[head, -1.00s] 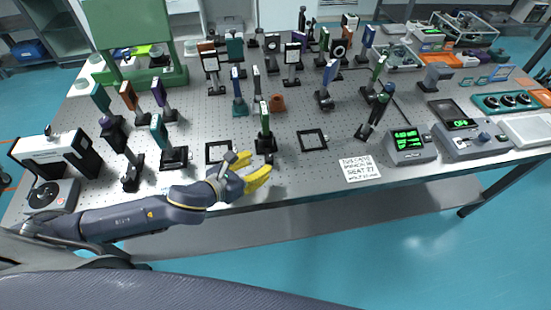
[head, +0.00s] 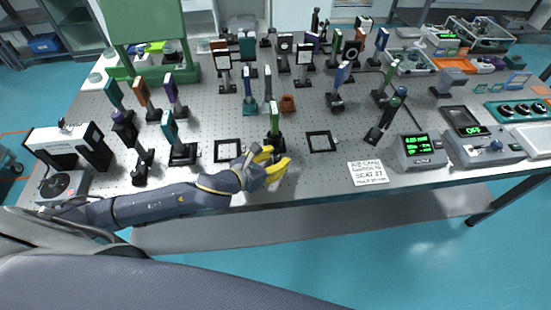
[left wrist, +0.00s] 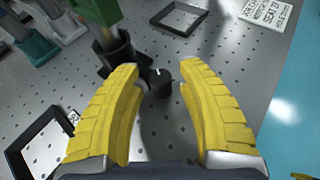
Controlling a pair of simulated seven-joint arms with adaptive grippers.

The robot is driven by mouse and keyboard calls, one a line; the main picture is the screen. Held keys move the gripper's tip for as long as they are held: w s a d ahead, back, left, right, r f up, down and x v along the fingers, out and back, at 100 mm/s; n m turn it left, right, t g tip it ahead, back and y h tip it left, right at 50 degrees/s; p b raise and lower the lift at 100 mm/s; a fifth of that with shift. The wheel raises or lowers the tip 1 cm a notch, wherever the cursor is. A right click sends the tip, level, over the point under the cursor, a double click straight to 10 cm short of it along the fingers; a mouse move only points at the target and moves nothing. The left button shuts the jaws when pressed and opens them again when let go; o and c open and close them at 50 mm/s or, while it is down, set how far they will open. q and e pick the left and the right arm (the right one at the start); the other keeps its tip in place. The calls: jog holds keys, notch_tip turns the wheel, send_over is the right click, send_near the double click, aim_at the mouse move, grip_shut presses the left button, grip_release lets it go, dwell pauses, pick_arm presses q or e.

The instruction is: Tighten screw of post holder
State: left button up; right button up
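The post holder (left wrist: 116,56) is a black cylinder on the table, with a green-topped post standing in it. A small dark thumbscrew (left wrist: 158,84) sticks out of its side toward my gripper. In the head view the green-topped post (head: 275,119) stands near the front edge. My left gripper (left wrist: 160,68) has two yellow fingers spread apart. The thumbscrew lies between the fingertips in the picture, with gaps on both sides; contact is not visible. In the head view the left gripper (head: 274,161) is just in front of the post holder. My right gripper is not in view.
Black square frames lie left (head: 228,150) and right (head: 321,141) of the post holder. A printed card (head: 368,173) lies near the front edge. Several mounted posts stand behind and left. A controller with a green display (head: 421,150) is at right.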

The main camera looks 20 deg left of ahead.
pick_arm(q)
grip_shut()
jog(key=shift+n+y, duration=0.3)
jog(key=n+y, duration=0.1)
jog(key=n+t+y, duration=0.1)
jog(key=y, duration=0.1)
jog(key=shift+s+d+n, duration=0.1)
jog(key=shift+d+n, duration=0.15)
jog(key=shift+n, duration=0.05)
jog(key=shift+n+y, duration=2.2)
jog(key=shift+y, duration=0.4)
jog(key=shift+o, duration=1.4)
grip_release()
jog(key=shift+d, duration=0.1)
